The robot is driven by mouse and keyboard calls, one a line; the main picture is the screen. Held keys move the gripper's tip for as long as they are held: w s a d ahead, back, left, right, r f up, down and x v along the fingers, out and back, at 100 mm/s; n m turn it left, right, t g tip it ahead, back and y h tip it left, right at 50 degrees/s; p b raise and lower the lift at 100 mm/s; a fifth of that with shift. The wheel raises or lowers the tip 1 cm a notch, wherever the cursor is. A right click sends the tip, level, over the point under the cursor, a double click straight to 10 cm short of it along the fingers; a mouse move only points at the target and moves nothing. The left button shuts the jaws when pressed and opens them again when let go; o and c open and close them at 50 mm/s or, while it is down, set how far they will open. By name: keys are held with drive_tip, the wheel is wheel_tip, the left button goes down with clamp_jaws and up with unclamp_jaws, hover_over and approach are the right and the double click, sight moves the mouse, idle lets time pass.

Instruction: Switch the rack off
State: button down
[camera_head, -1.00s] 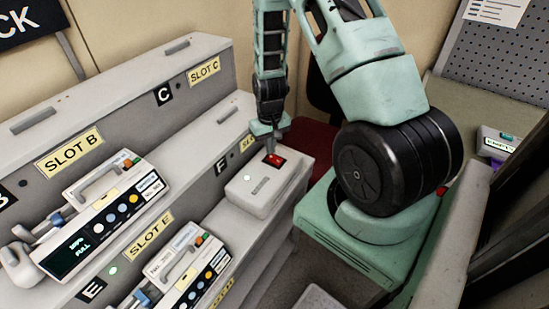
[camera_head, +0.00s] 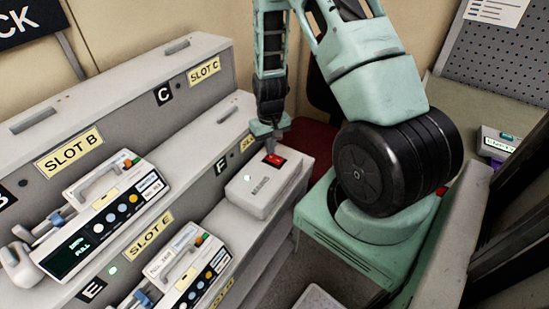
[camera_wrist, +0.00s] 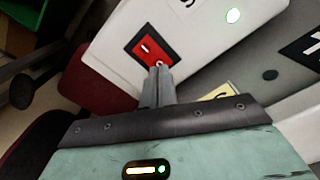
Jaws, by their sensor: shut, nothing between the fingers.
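The rack (camera_head: 130,83) is a grey stepped unit with labelled slots, filling the left of the head view. A light grey switch box (camera_head: 262,190) sits at its right end. A red rocker switch (camera_head: 275,160) in a black frame is on top of the box. The rocker also shows in the wrist view (camera_wrist: 146,47), marked with a line and a circle. My gripper (camera_head: 271,152) is shut and empty, pointing down. In the wrist view its fingertips (camera_wrist: 158,68) are at the rocker's circle end; I cannot tell whether they press it. A light (camera_wrist: 233,15) on the box glows green-white.
A pump (camera_head: 100,215) with a lit green display sits below the SLOT B label. Another pump (camera_head: 185,270) sits by SLOT E, with a green light (camera_head: 113,269) near it. A purple-labelled item (camera_head: 497,143) lies on the bench at the right.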

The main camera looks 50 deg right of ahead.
sight(271, 156)
drive_tip(key=shift+f+b, duration=0.65)
drive_tip(key=shift+f, duration=0.25)
idle(0.3)
drive_tip(key=shift+r+p, duration=2.75)
drive_tip(key=shift+r, duration=0.85)
